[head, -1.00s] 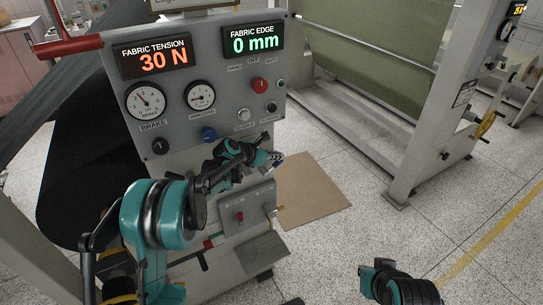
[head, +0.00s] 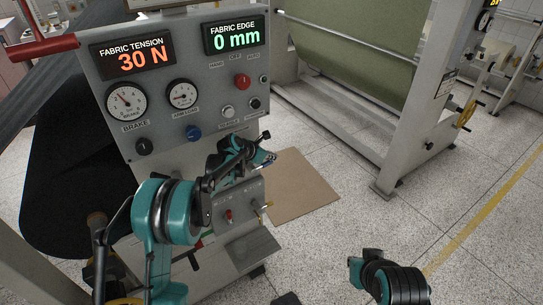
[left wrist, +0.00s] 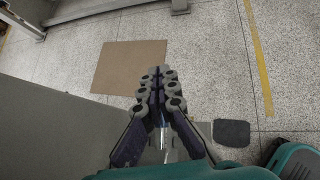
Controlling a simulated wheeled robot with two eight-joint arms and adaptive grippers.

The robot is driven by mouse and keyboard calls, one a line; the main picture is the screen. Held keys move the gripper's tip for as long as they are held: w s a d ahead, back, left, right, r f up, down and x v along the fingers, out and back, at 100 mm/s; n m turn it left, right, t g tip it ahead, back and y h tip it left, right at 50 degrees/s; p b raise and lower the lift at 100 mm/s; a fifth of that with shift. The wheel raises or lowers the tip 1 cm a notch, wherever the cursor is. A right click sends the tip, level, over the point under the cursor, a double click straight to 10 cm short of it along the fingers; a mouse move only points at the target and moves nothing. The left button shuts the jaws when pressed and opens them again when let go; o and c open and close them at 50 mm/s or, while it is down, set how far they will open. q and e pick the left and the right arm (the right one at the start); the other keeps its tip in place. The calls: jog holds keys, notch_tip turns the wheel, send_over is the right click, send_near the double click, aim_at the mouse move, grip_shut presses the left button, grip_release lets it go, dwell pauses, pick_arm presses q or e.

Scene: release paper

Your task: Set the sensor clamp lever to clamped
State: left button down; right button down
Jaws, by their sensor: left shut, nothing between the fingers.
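A small grey box low on the machine's control panel carries a short red-tipped lever (head: 229,215) and a tan-tipped lever (head: 268,205) at its right edge. I cannot read which one is the sensor clamp lever, nor its setting. My left gripper (head: 266,160) is shut and empty, a little above this box and in front of the panel. In the left wrist view its dark fingers (left wrist: 158,85) are together, pointing over the floor. A thin metallic part (left wrist: 163,135) shows behind the fingers, partly hidden. My right arm shows at the bottom right; its gripper is out of view.
The grey control panel (head: 180,70) with gauges, knobs and two displays stands in front. A brown sheet (head: 300,185) lies on the floor right of it, also in the left wrist view (left wrist: 128,65). A fabric roll frame (head: 412,110) stands behind.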

dwell(0.5)
pick_arm(q)
jog(key=v, duration=0.7)
jog(key=shift+s, duration=0.2)
jog(key=shift+a, duration=0.15)
